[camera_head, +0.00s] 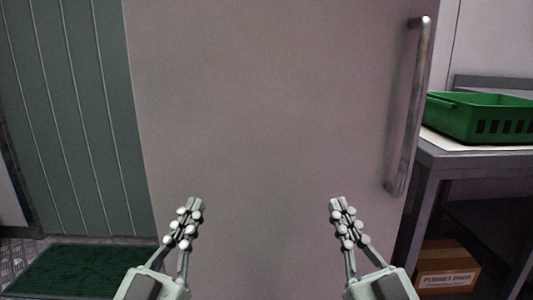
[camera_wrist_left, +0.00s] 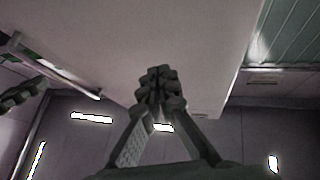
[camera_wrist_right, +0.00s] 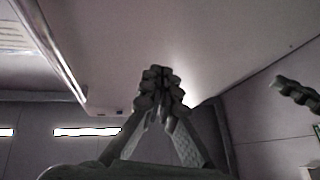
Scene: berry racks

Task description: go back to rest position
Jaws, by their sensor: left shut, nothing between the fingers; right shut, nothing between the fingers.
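My left gripper (camera_head: 189,212) is in the lower middle of the head view, left of centre, shut and empty. Its closed fingers also show in the left wrist view (camera_wrist_left: 160,85). My right gripper (camera_head: 342,210) is at about the same height, right of centre, shut and empty. Its closed fingers also show in the right wrist view (camera_wrist_right: 160,85). The two grippers are apart, pointing up in front of a large pale door (camera_head: 270,110). I cannot tell how far they are from its surface.
The door has a long upright metal handle (camera_head: 408,110) at its right side. At right, a green crate (camera_head: 480,118) stands on a table (camera_head: 475,158), with a cardboard box (camera_head: 446,268) below. A green mat (camera_head: 80,272) lies at lower left by a green panelled wall (camera_head: 75,120).

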